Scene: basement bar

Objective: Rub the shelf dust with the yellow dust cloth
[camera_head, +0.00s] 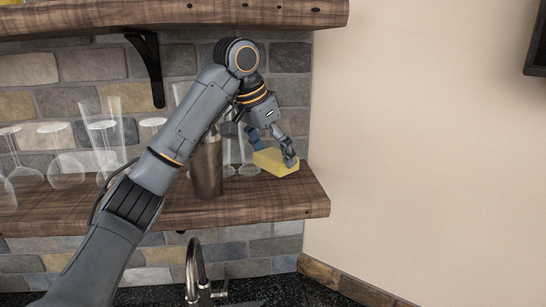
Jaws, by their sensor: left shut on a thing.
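The yellow dust cloth (277,162) is a flat yellow piece at the right end of the lower wooden shelf (262,204). My left gripper (272,156) comes down from above and is shut on the cloth. The cloth is at or just above the shelf top; I cannot tell whether it touches. No dust can be made out on the shelf, and the part under the cloth is hidden. My right gripper is not in view.
A metal shaker (207,168) stands on the shelf left of the cloth, close to my arm. Several clear glasses (62,160) stand farther left. An upper shelf (190,14) hangs above. A faucet (197,272) rises below. The shelf's right end is open.

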